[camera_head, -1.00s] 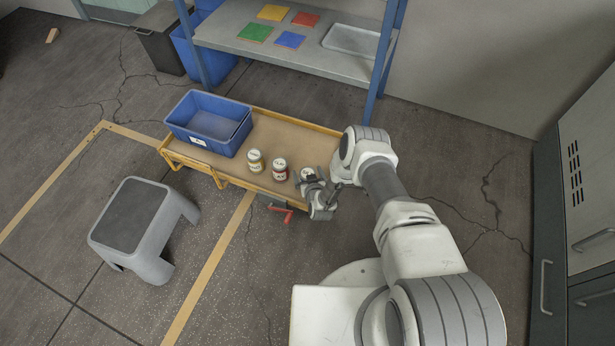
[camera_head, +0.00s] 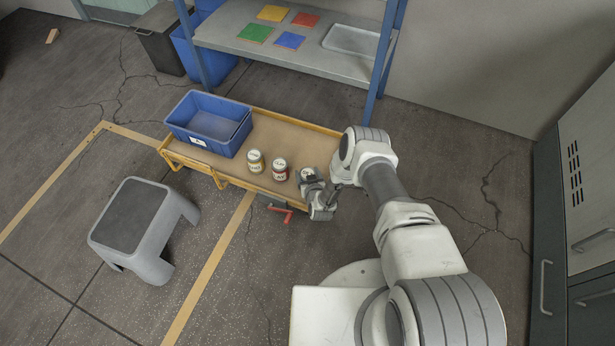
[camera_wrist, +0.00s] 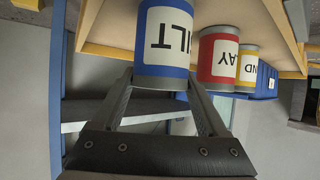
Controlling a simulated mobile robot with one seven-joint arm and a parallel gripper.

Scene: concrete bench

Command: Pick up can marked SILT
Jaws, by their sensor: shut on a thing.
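The can marked SILT is blue with a white label; the wrist view shows it (camera_wrist: 165,68) upside down, with only "ILT" readable. My gripper (camera_wrist: 163,88) is shut on it, one finger on each side. In the head view my gripper (camera_head: 309,182) is at the right end of the yellow-framed cart (camera_head: 287,135), and mostly hides the can there. I cannot tell whether the can is clear of the cart top. A red can (camera_head: 280,170), its label ending in "AY", stands just left of my gripper. A yellow can (camera_head: 255,162), its label ending in "ND", stands further left.
A blue bin (camera_head: 208,140) sits on the cart's left end. A grey step stool (camera_head: 140,230) stands on the floor at left. A shelf (camera_head: 335,55) with coloured squares and a tray is behind the cart. The cart top behind the cans is clear.

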